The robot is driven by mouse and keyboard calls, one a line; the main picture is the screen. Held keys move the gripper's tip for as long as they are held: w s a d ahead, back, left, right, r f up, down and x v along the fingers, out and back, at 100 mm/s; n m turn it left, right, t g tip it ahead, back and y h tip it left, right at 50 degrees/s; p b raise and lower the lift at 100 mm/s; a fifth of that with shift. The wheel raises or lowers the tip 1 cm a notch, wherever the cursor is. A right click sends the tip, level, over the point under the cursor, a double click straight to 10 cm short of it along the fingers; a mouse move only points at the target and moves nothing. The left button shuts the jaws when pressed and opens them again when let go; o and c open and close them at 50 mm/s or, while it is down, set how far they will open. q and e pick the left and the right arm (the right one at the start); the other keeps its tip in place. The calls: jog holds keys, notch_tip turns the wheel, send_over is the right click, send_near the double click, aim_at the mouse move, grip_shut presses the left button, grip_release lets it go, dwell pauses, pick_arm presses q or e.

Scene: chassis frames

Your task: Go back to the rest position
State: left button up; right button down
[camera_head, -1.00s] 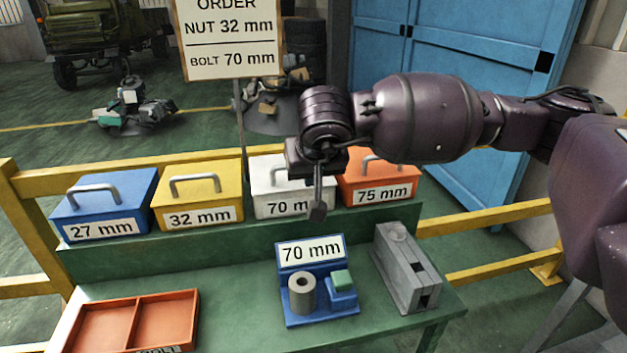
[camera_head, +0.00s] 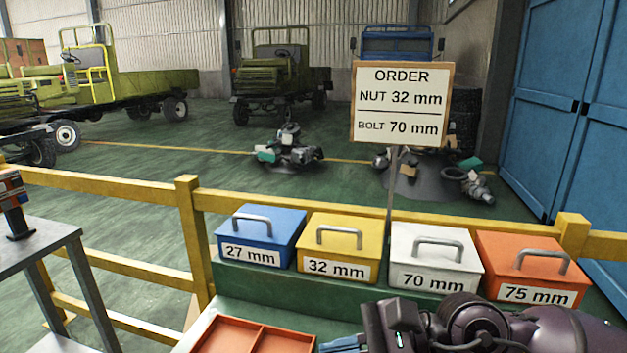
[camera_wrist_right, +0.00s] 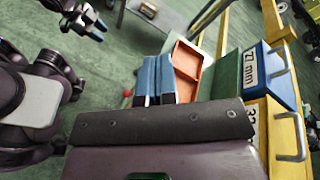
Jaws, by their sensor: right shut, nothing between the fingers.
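My right gripper (camera_head: 338,344) is at the bottom edge of the head view, beside the orange two-part tray (camera_head: 256,325). Its dark wrist lies low in front of the boxes. In the right wrist view its two blue fingers (camera_wrist_right: 155,62) lie together, shut and empty, and the tray (camera_wrist_right: 206,66) shows beside them. My left gripper (camera_wrist_right: 97,31) shows small at the top left of the right wrist view, with blue tips; its opening is too small to judge. It is not in the head view.
Blue (camera_head: 262,237), yellow (camera_head: 336,247), white (camera_head: 435,258) and orange (camera_head: 530,267) handled boxes stand in a row on the green bench. An order sign (camera_head: 401,103) stands behind them. A yellow rail (camera_head: 188,235) runs behind the bench. A grey table (camera_head: 40,240) is at left.

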jog(key=w+d+r+m+t+y, duration=0.1)
jog(key=d+r+m+t+y, duration=0.1)
jog(key=m+t, duration=0.7)
jog(key=w+d+r+m+t+y, duration=0.1)
jog(key=d+r+m+t, duration=0.3)
jog(key=m, duration=0.9)
jog(key=w+d+f+m+t+h, duration=0.1)
jog(key=d+f+m+t+h, duration=0.3)
jog(key=m+h, duration=0.55)
jog(key=w+d+f+m+t+h, duration=0.1)
jog(key=d+f+m+h, duration=0.5)
jog(key=m, duration=0.6)
jog(key=s+d+f+m+g+h, duration=0.2)
jog(key=s+d+f+m+g, duration=0.25)
jog(key=f, duration=0.25)
jog(key=s+d+f+m+g+h, duration=0.3)
jog(key=s+f+m+g, duration=0.15)
jog(key=f+m, duration=0.2)
jog(key=s+d+f+m+g+y, duration=0.1)
jog(key=s+f+m+g, duration=0.25)
jog(key=s, duration=0.45)
jog(key=s+f+m+g+y, duration=0.1)
jog(key=s+f+m+g, duration=0.3)
jog(key=s, duration=0.4)
jog(key=w+f+n+t, duration=0.2)
jog(key=w+f+t, duration=0.6)
jog(key=f+t, duration=0.1)
jog(key=shift+w+a+y, duration=0.15)
jog(key=shift+w+y, duration=0.2)
